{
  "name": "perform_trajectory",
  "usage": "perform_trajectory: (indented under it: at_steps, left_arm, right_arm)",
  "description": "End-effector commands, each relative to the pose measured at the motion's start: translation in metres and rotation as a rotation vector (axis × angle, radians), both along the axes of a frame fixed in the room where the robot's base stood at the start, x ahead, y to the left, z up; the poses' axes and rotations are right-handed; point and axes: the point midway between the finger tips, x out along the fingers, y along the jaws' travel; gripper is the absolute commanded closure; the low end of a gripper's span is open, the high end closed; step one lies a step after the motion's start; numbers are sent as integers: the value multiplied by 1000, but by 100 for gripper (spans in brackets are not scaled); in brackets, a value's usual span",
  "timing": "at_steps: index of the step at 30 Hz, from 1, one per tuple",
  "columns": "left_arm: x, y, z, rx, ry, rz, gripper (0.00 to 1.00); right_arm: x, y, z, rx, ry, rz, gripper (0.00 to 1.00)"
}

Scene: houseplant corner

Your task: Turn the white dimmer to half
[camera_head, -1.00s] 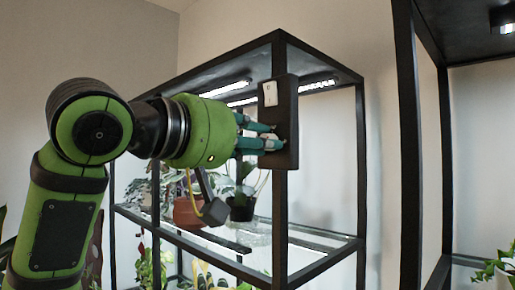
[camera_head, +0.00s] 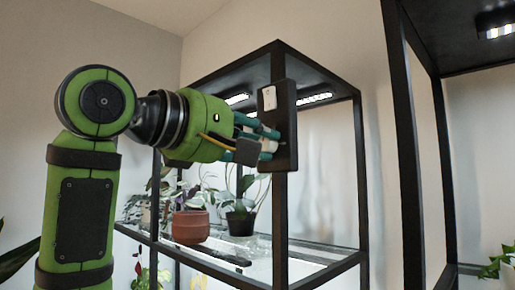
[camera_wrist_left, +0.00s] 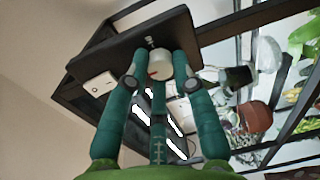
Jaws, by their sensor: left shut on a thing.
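The white dimmer (camera_wrist_left: 158,62) is a round knob on the face of a black panel (camera_head: 286,122), which is fixed to the front post of the plant shelf. In the wrist view a small reddish mark shows on the knob and pale markings sit on the panel beside it. My left gripper (camera_head: 270,144) is shut on the knob, its teal fingers around it; its fingers also show in the wrist view (camera_wrist_left: 158,80). In the head view the fingers mostly hide the knob. My right gripper is in neither view.
A white rectangular switch (camera_head: 269,98) sits on the panel above my fingers. Behind, a terracotta pot (camera_head: 190,227) and a black pot (camera_head: 240,222) stand on the glass shelf. Another black rack (camera_head: 405,150) stands at the right.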

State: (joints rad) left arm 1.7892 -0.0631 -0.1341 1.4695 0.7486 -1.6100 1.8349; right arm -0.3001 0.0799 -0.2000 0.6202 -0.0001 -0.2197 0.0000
Motion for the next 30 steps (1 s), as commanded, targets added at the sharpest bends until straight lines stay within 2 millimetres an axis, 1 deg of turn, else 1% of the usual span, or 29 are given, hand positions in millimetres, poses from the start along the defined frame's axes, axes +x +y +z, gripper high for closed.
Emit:
perform_trajectory:
  at_steps: [1,8,24,25,26,27,30]
  left_arm:
    - [0,2,3,-26,8,4,100]
    - [0,3,3,-79,60,6,100]
    - [1,3,3,-93,77,7,100]
    - [1,3,3,-93,77,7,67]
    - [1,3,3,-93,78,7,55]
    - [1,3,3,-92,79,7,51]
    - [1,2,2,-89,80,4,51]
  right_arm:
    - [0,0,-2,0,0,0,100]
    - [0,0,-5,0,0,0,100]
    - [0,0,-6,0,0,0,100]
    - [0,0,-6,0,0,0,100]
    - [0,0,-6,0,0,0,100]
    - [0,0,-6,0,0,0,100]
    - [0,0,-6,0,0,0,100]
